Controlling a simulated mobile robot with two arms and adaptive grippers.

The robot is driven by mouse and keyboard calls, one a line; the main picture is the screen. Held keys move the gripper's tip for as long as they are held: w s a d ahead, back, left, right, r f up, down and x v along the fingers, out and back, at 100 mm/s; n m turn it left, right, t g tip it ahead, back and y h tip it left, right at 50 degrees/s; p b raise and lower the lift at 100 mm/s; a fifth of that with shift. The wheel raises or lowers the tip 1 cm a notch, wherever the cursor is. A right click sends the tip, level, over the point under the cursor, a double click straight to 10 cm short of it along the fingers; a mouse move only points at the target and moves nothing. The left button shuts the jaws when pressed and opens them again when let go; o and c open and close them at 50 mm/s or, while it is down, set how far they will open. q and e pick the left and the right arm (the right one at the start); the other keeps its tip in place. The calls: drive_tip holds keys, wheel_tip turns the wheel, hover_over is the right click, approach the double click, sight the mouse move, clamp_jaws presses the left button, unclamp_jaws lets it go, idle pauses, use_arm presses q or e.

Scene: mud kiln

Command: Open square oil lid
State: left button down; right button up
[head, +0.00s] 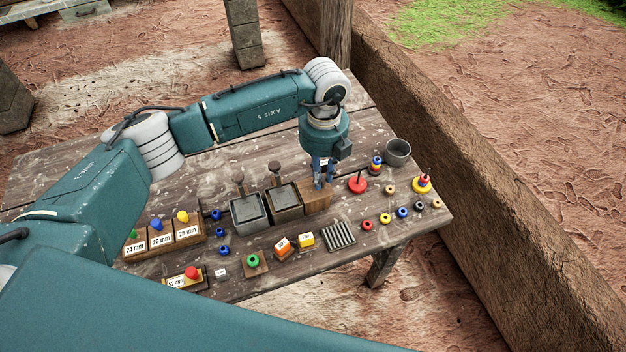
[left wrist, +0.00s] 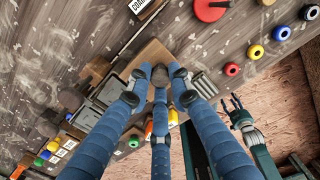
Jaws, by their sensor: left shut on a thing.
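Two square metal containers, the left one (head: 248,213) and the middle one (head: 285,202), stand side by side on the table, each with a knobbed lid. A square brown wooden box (head: 316,200) stands right of them; its top also shows in the left wrist view (left wrist: 152,54). My left gripper (head: 321,183) points down over this box, its fingers shut on a small dark knob (left wrist: 160,76) at its top. The fingers hide most of the knob; I cannot tell whether the lid is lifted. My right gripper (left wrist: 234,103) shows small in the left wrist view, fingers apart and empty.
The wooden table (head: 120,180) also bears a grey cup (head: 397,152), a red disc with a peg (head: 357,184), a ribbed metal plate (head: 339,235), coloured rings, labelled cubes and marked knob blocks (head: 176,234). An earthen wall (head: 470,160) runs along the right.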

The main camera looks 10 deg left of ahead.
use_arm(q)
drive_tip(key=shift+w+d+r, duration=0.1)
drive_tip(key=shift+r, duration=0.05)
drive_tip(key=c, duration=1.9)
unclamp_jaws()
drive_tip(key=shift+a, duration=0.2)
drive_tip(key=shift+o, duration=0.3)
drive_tip(key=shift+d, duration=0.1)
wheel_tip(320, 180, up, 12)
use_arm(e)
drive_tip(key=shift+s+a, duration=0.2)
drive_tip(key=shift+s, duration=0.15)
